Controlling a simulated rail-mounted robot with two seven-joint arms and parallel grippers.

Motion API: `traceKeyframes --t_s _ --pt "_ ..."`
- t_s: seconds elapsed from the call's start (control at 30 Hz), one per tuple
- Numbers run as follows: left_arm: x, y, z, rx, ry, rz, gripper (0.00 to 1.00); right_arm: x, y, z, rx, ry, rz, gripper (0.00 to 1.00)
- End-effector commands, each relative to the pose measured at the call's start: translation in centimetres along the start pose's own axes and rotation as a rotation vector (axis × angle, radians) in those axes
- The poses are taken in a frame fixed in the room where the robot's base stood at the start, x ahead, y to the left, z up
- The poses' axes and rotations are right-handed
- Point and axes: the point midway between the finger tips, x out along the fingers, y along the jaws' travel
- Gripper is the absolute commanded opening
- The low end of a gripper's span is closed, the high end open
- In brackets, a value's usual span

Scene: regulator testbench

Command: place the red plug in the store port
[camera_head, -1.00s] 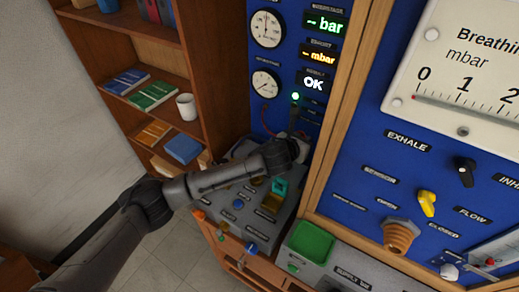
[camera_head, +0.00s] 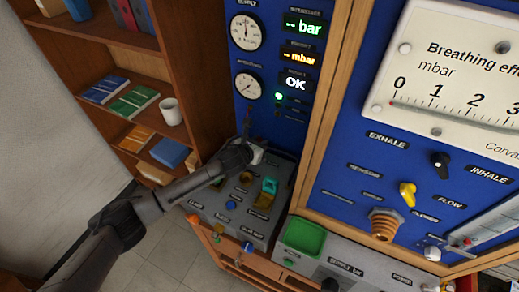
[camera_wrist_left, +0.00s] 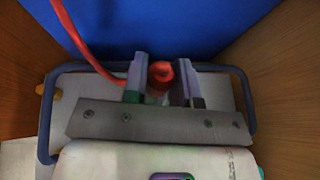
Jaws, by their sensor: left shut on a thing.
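My left gripper (camera_head: 247,127) is at the back edge of the grey console, in front of the lower part of the blue gauge panel. In the left wrist view, its two fingers (camera_wrist_left: 158,82) are shut on the red plug (camera_wrist_left: 160,72), whose round red end shows between them. A red hose (camera_wrist_left: 80,38) curves off to the upper left. The plug is too small to make out in the head view. I cannot pick out the store port, as the small labels are unreadable. My right gripper is not in view.
The grey console (camera_head: 218,205) carries several knobs and a teal part (camera_head: 270,185). A green tray (camera_head: 305,238) stands to its right. A wooden shelf (camera_head: 190,90) with books and a white mug (camera_head: 170,111) is on the left. A wooden frame post (camera_head: 325,90) divides the blue panels.

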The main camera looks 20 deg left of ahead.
Motion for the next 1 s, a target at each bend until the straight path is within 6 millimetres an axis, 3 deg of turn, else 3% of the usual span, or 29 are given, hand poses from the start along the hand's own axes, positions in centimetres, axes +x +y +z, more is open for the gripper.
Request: traceKeyframes --t_s 0.4,0.83,0.87,1.0 --pt "1.5 0.1 -3.6 -0.002 0.001 0.001 0.0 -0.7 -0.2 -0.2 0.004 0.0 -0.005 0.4" --pt "1.7 0.1 -4.1 0.0 0.0 0.001 0.0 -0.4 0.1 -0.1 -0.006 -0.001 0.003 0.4" --pt "1.7 0.1 -4.1 0.0 0.0 0.001 0.27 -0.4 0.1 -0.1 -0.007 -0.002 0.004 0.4" --pt "1.6 0.1 -4.1 0.0 0.001 0.001 0.41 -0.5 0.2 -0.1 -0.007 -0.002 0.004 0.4"
